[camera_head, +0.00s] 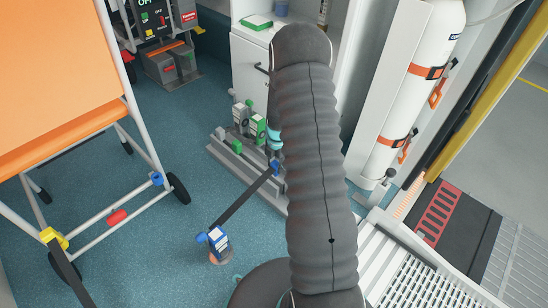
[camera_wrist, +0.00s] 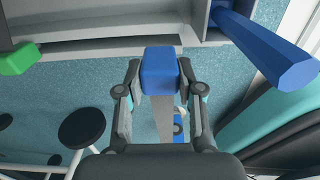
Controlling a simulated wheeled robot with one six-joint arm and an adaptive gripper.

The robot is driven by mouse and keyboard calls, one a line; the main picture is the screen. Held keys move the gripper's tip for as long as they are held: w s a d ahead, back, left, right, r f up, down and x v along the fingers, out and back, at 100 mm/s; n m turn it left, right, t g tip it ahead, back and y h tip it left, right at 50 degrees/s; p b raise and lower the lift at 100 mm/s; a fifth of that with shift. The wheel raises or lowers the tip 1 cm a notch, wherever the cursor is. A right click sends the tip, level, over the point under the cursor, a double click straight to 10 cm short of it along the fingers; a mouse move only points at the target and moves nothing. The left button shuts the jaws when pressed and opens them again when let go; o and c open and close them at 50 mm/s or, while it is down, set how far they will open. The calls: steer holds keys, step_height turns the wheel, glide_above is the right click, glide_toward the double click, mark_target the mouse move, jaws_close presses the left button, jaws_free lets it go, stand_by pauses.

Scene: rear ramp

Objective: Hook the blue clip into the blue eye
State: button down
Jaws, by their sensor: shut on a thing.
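My gripper (camera_wrist: 160,85) is shut on the blue clip (camera_wrist: 160,70), with a finger on each side of it. A grey strap (camera_wrist: 164,118) runs from the clip down to a blue-and-white reel (camera_wrist: 179,128). In the camera_head view the clip (camera_head: 275,168) shows beside my arm, which hides most of my gripper. The dark strap (camera_head: 245,196) slants down-left from it to the reel (camera_head: 217,240) on the floor. A blue fitting, apparently the blue eye (camera_head: 157,179), is on the wheeled chair's lower frame, left of and apart from the clip.
The orange wheeled chair (camera_head: 70,75) stands at left, with a red fitting (camera_head: 117,217) and a yellow one (camera_head: 52,235). A grey rack (camera_head: 228,163) holds green-marked units near the clip. A white cylinder (camera_head: 425,75) stands at right.

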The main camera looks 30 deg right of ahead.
mark_target(275, 172)
steer(key=shift+f, duration=0.2)
stand_by(0.4)
steer(key=shift+f+b, duration=1.5)
steer(key=shift+f, duration=0.7)
steer(key=c, duration=0.7)
jaws_free()
steer(key=shift+o, duration=0.2)
step_height(275, 172, up, 12)
steer(key=shift+r, duration=0.1)
